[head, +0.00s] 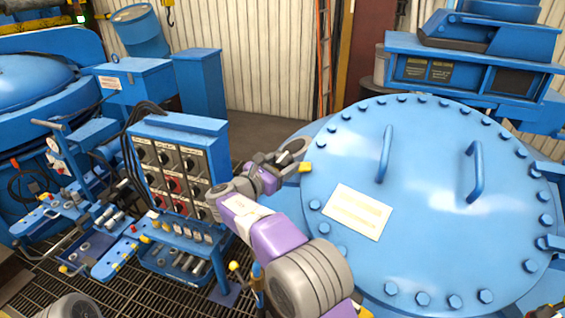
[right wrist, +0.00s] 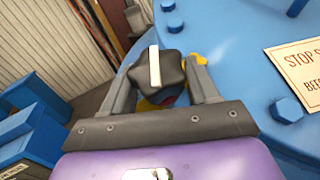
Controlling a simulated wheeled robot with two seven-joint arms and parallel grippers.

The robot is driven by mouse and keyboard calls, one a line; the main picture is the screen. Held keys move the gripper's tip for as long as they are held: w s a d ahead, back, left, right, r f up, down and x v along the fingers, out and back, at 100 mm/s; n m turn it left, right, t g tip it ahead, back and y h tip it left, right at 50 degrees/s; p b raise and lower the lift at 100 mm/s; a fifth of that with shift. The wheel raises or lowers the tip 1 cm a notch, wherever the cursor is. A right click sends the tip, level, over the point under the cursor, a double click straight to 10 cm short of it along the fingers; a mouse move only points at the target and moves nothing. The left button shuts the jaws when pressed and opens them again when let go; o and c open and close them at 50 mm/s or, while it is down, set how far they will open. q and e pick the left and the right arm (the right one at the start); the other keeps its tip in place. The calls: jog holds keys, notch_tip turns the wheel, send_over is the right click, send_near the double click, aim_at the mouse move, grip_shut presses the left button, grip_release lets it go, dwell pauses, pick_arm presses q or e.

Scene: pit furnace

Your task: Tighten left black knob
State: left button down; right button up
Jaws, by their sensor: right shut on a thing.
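A black knob (right wrist: 172,72) with a white stripe sits between the fingers of my right gripper (right wrist: 160,82) in the right wrist view. The right gripper is shut on its sides. In the head view my right gripper (head: 281,160) is at the left edge of the big round blue lid (head: 345,150), and its fingers mostly hide the knob there. A small yellow piece (head: 305,167) shows beside the fingertips. My left gripper is not in view.
A blue control box (head: 180,123) with several black and red knobs stands left of my right arm. The lid has bolts around its rim, two handles (head: 385,153) and a sign (head: 350,211). Blue machinery crowds the left; grating (head: 120,297) covers the floor.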

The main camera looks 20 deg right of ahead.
jog(key=o, duration=1)
jog(key=shift+c, duration=0.2)
